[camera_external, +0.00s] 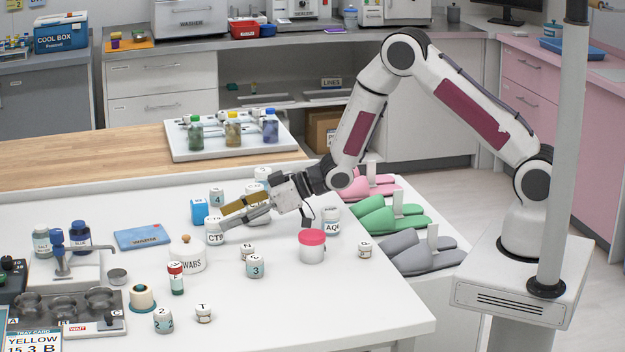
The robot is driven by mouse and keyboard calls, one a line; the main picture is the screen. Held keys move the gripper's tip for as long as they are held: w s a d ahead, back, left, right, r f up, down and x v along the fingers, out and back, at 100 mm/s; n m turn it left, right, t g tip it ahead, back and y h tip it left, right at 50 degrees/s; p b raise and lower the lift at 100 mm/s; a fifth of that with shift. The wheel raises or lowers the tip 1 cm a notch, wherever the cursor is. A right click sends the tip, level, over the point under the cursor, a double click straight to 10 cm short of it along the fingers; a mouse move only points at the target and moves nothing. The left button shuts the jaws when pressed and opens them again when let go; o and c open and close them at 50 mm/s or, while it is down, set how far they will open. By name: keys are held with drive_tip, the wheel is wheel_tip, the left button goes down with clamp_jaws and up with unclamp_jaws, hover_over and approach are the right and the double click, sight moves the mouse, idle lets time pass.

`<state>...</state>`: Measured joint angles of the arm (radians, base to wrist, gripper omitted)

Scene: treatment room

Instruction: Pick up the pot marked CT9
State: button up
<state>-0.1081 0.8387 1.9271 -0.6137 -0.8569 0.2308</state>
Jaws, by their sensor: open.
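The pot marked CT9 (214,237) is a small white pot standing upright on the white table, left of centre. Its lid carries the same mark. My gripper (222,217) reaches in from the right, tilted low, with its fingertips at the pot's upper right side. The jaws are open. One finger looks tan and the other grey. I cannot tell whether the fingertips touch the pot or whether the pot is between them.
A blue box (199,211) and a pot marked 4 (217,197) stand close behind. A WABS jar (187,257) stands in front left. Pots marked N (247,251) and 3 (255,267) are front right. A pink-lidded jar (312,246) is further right.

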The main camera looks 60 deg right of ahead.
sight(215, 219)
drive_tip(key=shift+x, duration=2.2)
drive_tip(key=shift+s, duration=0.1)
drive_tip(key=c, duration=1.2)
